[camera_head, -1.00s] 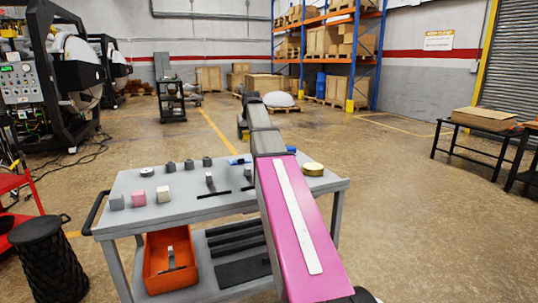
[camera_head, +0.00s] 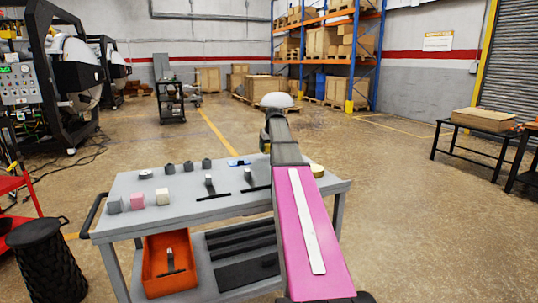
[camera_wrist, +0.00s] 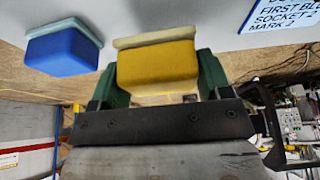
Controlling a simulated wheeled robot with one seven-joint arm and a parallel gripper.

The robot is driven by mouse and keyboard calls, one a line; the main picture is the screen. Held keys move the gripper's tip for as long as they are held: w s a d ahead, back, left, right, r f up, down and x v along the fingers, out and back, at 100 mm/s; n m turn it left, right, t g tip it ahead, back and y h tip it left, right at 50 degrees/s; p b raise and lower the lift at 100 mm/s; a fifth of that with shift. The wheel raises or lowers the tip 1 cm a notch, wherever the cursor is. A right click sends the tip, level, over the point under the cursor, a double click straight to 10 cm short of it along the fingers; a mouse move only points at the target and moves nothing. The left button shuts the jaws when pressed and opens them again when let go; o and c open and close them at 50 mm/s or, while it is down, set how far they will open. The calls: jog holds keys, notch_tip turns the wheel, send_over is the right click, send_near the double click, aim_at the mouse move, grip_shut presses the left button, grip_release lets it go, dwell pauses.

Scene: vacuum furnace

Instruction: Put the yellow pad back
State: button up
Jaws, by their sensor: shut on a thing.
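In the wrist view the yellow pad (camera_wrist: 158,66), a block with a thin beige layer along its upper edge, sits between the green fingers of my gripper (camera_wrist: 158,80). The fingers are shut on its sides. A blue pad (camera_wrist: 62,50) with a lighter blue layer is apart from it, to the left. A pale surface lies along the top of that view; I cannot tell whether the yellow pad touches it.
The grey cart (camera_head: 100,230) carries a grey cube (camera_head: 114,205), a pink cube (camera_head: 137,201), a cream cube (camera_head: 162,196) and several dark parts. A yellow item (camera_head: 317,170) at its right is partly behind my arm. A printed card (camera_wrist: 278,14) shows in the wrist view.

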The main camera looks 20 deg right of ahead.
aim_at(269, 153)
notch_tip(269, 153, down, 4)
jog(key=shift+r, duration=0.15)
jog(key=o, duration=1)
jog(key=v, duration=1.2)
jog(key=shift+r, duration=0.1)
jog(key=shift+s, duration=0.1)
